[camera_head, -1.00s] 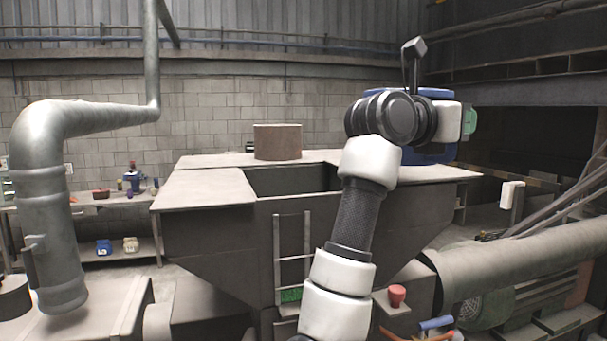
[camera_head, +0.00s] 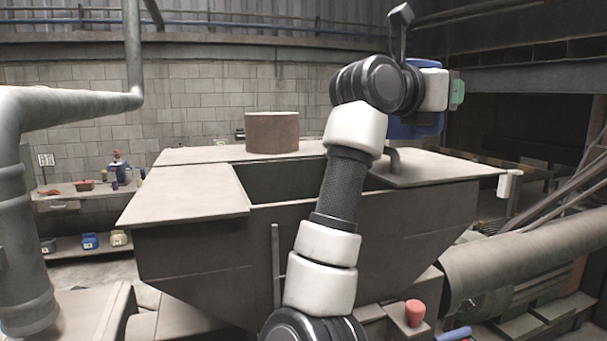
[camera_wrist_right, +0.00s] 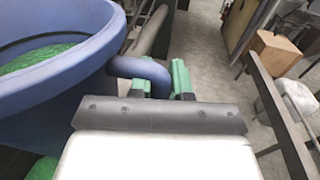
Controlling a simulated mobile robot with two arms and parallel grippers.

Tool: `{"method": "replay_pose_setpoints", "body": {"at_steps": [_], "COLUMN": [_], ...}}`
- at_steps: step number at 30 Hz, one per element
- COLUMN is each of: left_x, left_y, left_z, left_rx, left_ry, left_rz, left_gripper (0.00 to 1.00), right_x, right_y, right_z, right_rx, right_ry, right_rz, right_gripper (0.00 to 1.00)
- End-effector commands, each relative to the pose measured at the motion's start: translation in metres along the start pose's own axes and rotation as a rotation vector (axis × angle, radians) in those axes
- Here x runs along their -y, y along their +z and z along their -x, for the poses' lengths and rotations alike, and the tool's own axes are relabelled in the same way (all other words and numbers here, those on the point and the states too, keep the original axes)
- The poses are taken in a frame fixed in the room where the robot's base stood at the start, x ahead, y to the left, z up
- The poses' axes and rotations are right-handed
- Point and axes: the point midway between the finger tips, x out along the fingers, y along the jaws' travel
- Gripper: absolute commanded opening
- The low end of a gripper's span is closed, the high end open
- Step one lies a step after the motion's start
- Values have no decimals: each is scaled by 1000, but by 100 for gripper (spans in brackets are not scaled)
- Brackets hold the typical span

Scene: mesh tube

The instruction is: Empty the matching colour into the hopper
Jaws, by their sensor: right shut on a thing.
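The hopper (camera_head: 210,248) stands in the middle of the head view, with a dark rectangular opening (camera_head: 265,186) between flat top plates. My right arm rises in front of it. My right gripper (camera_wrist_right: 160,78) has green fingers, which show in the right wrist view shut on the handle of a blue bucket (camera_wrist_right: 75,62). The bucket holds green granules (camera_wrist_right: 45,57) and looks roughly upright. In the head view the bucket (camera_head: 415,128) shows partly behind my wrist, near the hopper's right top plate. My left gripper is in neither view.
A round brown drum (camera_head: 272,132) stands at the hopper's back edge. A large grey pipe (camera_head: 15,210) is at the left, another (camera_head: 520,245) at the right. A red knob (camera_head: 415,312) is low in front. A shelf (camera_head: 75,246) holds small containers. A cardboard box (camera_wrist_right: 274,50) is on the right.

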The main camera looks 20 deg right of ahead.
Motion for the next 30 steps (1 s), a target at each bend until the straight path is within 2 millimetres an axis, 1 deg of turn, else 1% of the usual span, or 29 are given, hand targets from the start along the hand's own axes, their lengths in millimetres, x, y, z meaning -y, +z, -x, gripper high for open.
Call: {"method": "replay_pose_setpoints", "body": {"at_steps": [2, 5, 8, 13, 15, 21, 23, 30], "left_x": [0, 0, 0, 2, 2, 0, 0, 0], "left_y": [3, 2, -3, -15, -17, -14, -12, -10], "left_z": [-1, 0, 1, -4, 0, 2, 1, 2], "left_rx": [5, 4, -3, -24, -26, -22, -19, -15], "left_ry": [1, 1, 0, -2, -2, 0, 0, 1], "left_rz": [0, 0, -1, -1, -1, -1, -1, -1], "left_gripper": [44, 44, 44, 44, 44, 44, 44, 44], "right_x": [-2, -2, -1, -3, -5, -14, -17, -25], "right_y": [1, 3, 7, 12, 22, 40, 39, 46], "right_z": [1, 3, 6, 11, 14, 22, 26, 37], "right_rx": [14, 36, 68, 144, 182, 283, 312, 407], "right_ry": [0, 0, 0, -2, -1, -1, -1, -2], "right_rz": [7, 22, 46, 106, 133, 216, 242, 315], "right_gripper": [0, 0, 0, 0, 0, 0, 0, 0]}}
